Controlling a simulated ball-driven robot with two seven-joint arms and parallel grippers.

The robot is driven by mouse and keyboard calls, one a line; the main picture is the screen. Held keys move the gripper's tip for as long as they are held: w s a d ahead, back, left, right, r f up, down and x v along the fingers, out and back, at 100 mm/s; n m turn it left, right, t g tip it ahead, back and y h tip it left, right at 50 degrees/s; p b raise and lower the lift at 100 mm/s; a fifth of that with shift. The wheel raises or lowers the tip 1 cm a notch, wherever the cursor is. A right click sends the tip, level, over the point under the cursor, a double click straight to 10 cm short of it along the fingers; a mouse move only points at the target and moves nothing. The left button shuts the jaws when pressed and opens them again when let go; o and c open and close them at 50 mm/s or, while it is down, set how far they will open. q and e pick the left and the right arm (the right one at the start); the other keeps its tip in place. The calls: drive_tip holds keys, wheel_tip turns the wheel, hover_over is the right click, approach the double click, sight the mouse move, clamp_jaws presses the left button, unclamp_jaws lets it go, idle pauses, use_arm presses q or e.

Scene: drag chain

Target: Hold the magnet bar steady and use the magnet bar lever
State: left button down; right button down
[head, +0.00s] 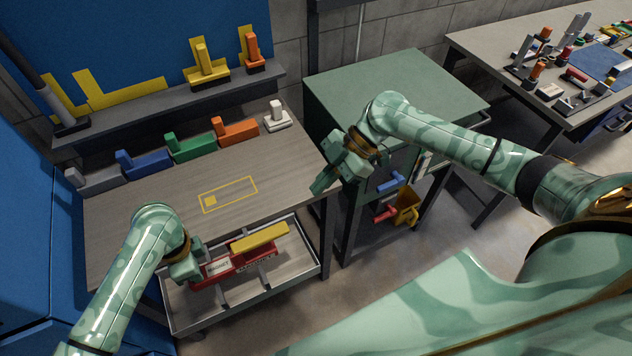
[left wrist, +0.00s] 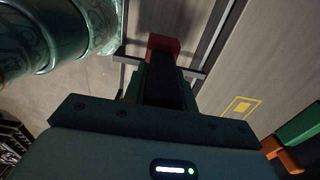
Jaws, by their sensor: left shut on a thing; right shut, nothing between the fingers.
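The red magnet bar (head: 240,266) sits at the open drawer below the bench's front edge, with a white label on its left part. Its long yellow lever (head: 260,238) lies along the top, its right end raised a little. My left gripper (head: 197,272) is shut on the left end of the magnet bar. In the left wrist view a red end of the magnet bar (left wrist: 163,43) shows beyond the dark fingers. The fingers hide part of the bar. My right gripper (head: 322,183) is shut and empty, above the bench's right edge, apart from the lever.
The open drawer (head: 308,270) has dividers. The wooden bench (head: 120,215) has a yellow outline (head: 229,194) and a back row of coloured blocks. A green cabinet (head: 390,80) with tools on its side stands right of the bench. The bench's middle is clear.

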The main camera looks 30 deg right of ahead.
use_arm(q)
drive_tip(key=c, duration=1)
unclamp_jaws()
drive_tip(key=shift+c, duration=0.2)
